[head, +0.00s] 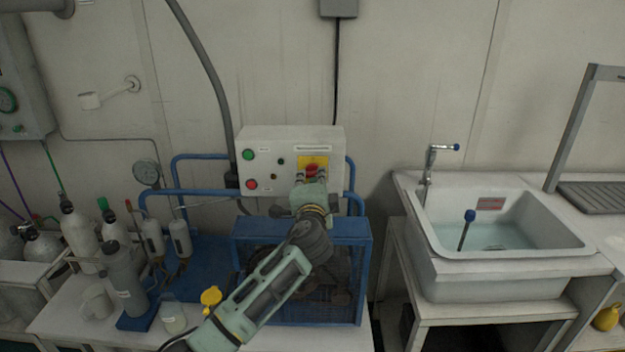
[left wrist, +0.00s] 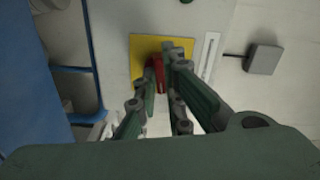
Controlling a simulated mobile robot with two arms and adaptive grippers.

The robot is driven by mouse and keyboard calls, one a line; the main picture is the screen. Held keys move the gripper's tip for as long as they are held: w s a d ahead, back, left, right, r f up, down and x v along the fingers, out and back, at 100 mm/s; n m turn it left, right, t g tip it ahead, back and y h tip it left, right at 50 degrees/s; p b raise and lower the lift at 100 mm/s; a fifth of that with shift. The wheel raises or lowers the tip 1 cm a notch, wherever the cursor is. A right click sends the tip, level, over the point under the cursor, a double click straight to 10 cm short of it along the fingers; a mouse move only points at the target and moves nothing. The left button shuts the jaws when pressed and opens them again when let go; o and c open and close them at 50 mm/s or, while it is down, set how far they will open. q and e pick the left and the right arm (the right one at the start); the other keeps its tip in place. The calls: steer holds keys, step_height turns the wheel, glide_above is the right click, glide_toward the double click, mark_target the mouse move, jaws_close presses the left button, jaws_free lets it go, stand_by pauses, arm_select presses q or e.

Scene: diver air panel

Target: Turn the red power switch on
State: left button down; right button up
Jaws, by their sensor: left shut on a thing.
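The red power switch (head: 311,170) sits on a yellow plate (head: 321,160) at the right side of the white control box (head: 290,140). My left gripper (head: 311,177) reaches up to it from below and partly covers it. In the left wrist view the red switch handle (left wrist: 157,73) stands between the fingers of my left gripper (left wrist: 161,75), against the yellow plate (left wrist: 146,47). The fingers are shut on the handle. The exact angle of the switch is hard to tell. My right gripper is not in view.
The box also carries a green button (head: 249,154) and a red button (head: 251,184) on its left. A blue-framed compressor (head: 362,262) stands below. Gas bottles (head: 78,235) are at the left, a sink (head: 510,268) at the right.

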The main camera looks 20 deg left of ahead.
arm_select(q)
steer(key=shift+r+m+p, duration=0.15)
steer(key=shift+m+p, duration=0.35)
steer(key=shift+p, duration=0.15)
steer(key=shift+m+p, duration=0.35)
steer(key=shift+m, duration=0.35)
steer(key=shift+f, duration=0.2)
steer(key=c, duration=2)
jaws_free()
steer(key=shift+o, duration=0.7)
steer(key=shift+s, duration=0.1)
